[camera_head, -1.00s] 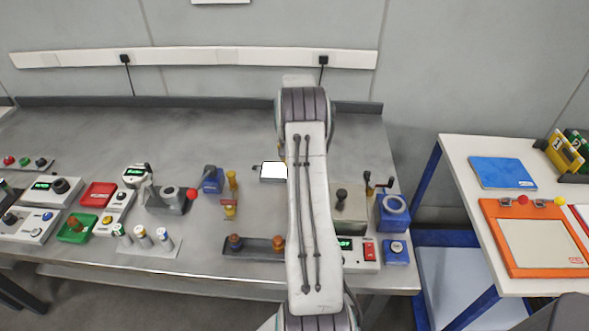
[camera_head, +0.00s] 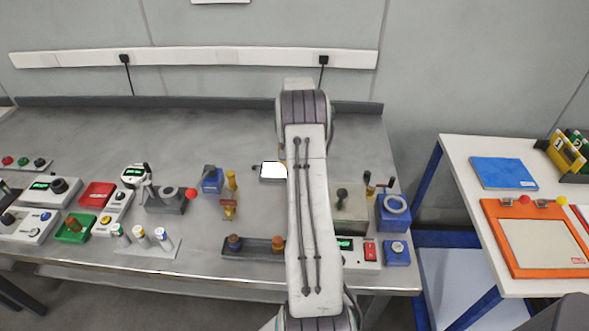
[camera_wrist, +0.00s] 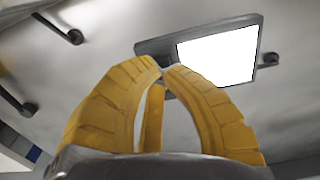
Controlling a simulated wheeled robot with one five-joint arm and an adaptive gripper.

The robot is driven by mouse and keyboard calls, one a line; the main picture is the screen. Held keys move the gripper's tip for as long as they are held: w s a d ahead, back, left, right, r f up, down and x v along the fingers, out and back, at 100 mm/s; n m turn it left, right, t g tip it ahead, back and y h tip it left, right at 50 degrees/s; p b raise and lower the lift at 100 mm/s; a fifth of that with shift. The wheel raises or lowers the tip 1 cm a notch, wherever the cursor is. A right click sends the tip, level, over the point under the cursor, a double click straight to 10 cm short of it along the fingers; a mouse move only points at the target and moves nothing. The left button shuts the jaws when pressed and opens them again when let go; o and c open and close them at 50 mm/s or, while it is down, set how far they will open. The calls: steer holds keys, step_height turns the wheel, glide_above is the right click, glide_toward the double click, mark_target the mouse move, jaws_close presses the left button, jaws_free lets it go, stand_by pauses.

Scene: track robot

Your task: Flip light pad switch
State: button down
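The light pad (camera_head: 273,170) is a small grey box with a bright white, lit face, lying on the grey bench just left of my arm in the head view. In the wrist view the lit pad (camera_wrist: 217,55) is beyond the fingers, at the upper right. A small dark knob (camera_wrist: 271,58) stands out by its right edge there. My gripper (camera_wrist: 161,68) has yellow ribbed fingers with their tips together, nothing seen between them. The tips overlap the pad's lower left edge in the picture; I cannot tell whether they touch it. My arm hides the gripper in the head view.
Left of the pad are a blue device (camera_head: 212,181), a yellow fitting (camera_head: 230,207) and a grey lever unit with a red knob (camera_head: 191,193). A dark tray (camera_head: 258,254) lies nearer. A blue box (camera_head: 393,212) stands right of my arm. The bench behind the pad is clear.

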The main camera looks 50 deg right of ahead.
steer(key=shift+f+b, duration=0.35)
steer(key=shift+f, duration=0.15)
steer(key=shift+r, duration=0.15)
stand_by(0.3)
steer(key=shift+r+p, duration=2.45)
steer(key=shift+r, duration=0.95)
